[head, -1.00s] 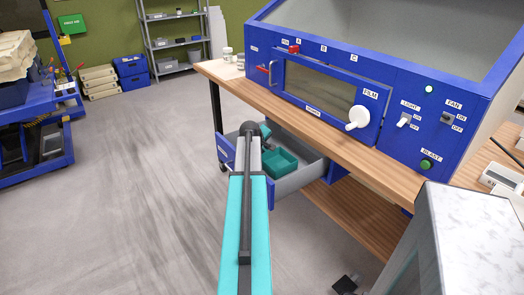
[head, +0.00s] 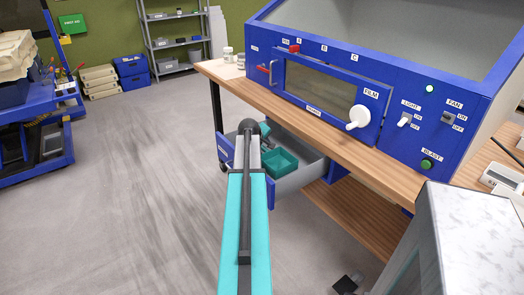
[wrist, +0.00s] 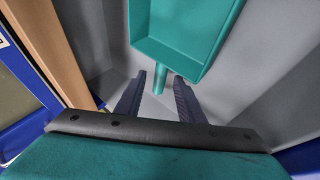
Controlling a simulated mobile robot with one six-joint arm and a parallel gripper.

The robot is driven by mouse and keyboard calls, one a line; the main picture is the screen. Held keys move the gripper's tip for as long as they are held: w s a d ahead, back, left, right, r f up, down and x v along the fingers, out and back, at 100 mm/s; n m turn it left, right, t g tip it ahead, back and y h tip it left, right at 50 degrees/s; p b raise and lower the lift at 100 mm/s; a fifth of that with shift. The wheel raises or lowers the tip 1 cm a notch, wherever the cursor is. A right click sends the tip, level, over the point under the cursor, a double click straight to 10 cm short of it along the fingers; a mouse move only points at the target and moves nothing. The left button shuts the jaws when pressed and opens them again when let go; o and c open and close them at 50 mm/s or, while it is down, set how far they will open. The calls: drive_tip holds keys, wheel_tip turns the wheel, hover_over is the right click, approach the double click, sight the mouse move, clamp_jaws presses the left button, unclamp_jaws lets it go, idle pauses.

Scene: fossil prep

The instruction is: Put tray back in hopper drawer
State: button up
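The teal tray (head: 281,160) sits inside the open grey drawer (head: 304,178) under the bench. In the wrist view the tray (wrist: 185,45) is at the top, with a short teal handle (wrist: 160,78) pointing down towards me. My gripper (wrist: 159,78) is open, with one dark finger on each side of the handle end and a gap visible on both sides. In the head view my arm reaches to the drawer and mostly hides the gripper. I cannot tell whether the tray rests fully on the drawer floor.
The wooden bench (head: 340,142) overhangs the drawer on the right, carrying a blue cabinet (head: 404,140) with switches and a white knob. A lower shelf (head: 345,215) lies beneath. A blue cart (head: 40,110) stands at the left. The floor between is clear.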

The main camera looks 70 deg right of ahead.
drive_tip(key=v, duration=1)
drive_tip(key=shift+b, duration=0.4)
drive_tip(key=shift+r, duration=0.15)
